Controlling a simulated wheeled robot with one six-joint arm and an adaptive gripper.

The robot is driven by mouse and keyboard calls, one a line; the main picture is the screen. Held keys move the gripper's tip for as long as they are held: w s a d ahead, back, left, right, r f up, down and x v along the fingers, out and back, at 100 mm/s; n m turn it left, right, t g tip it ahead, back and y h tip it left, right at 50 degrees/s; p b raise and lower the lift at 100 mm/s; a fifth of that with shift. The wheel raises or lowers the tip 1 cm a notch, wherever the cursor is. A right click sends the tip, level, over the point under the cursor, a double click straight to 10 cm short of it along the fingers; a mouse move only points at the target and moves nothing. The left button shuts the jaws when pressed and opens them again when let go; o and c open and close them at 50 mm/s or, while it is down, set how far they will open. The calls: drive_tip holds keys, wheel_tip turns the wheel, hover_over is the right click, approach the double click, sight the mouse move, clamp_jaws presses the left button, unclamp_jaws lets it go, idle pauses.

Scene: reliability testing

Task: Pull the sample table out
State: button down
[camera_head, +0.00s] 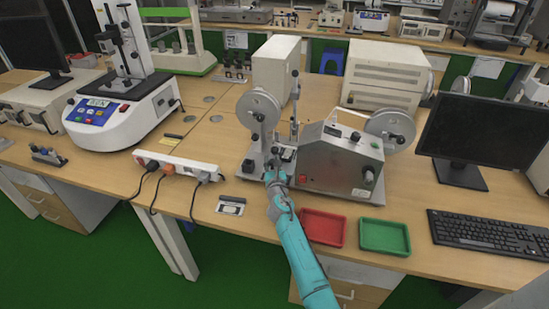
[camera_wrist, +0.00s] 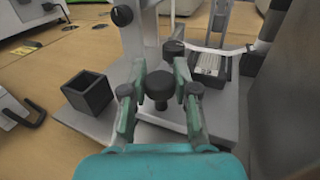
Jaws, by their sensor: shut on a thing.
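My gripper (camera_head: 275,174) reaches in at the front of the reel machine (camera_head: 340,160); it also shows in the wrist view (camera_wrist: 159,72). Its two green-grey fingers stand on either side of a black round knob (camera_wrist: 158,88) and are shut on it. The knob seems to belong to the sample table; the plate under it is largely hidden by the fingers and my wrist. The machine's grey base plate (camera_wrist: 226,128) lies around it. In the head view the fingers and my arm hide the knob.
A black open box (camera_wrist: 87,91) stands left of the fingers, and a dark slotted block (camera_wrist: 210,66) is behind right. A red tray (camera_head: 323,227) and a green tray (camera_head: 384,237) lie right of my arm. A power strip (camera_head: 178,165) is to the left.

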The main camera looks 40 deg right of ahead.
drive_tip(key=s+a, duration=0.1)
drive_tip(key=a, duration=0.1)
drive_tip(key=s+a, duration=0.3)
drive_tip(key=shift+s+a, duration=0.25)
drive_tip(key=shift+a, duration=0.15)
drive_tip(key=c, duration=0.9)
unclamp_jaws()
drive_tip(key=v, duration=1.2)
